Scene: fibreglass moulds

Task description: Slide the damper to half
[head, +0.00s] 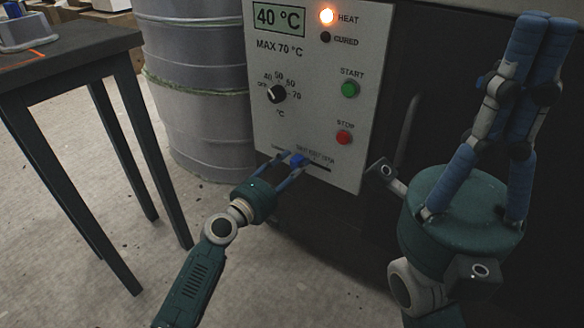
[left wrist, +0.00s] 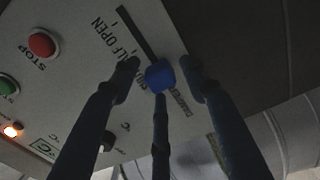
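The blue damper knob (head: 297,160) sits at the left end of its dark slot (head: 319,167), low on the grey control panel (head: 306,90). In the left wrist view the knob (left wrist: 160,75) is at the lower end of the slot (left wrist: 136,33), beside a partly covered label; HALF and OPEN lie further up. My left gripper (head: 292,166) is open, its fingers around the knob; in the left wrist view small gaps show between knob and side fingers. My right gripper (head: 545,18) points up at the right, away from the panel, fingertips together and empty.
The panel also carries a temperature dial (head: 277,94), a green START button (head: 350,89) and a red STOP button (head: 344,137). The HEAT lamp (head: 327,16) glows. A grey drum (head: 200,100) stands left of the panel, and a dark table (head: 75,60) further left.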

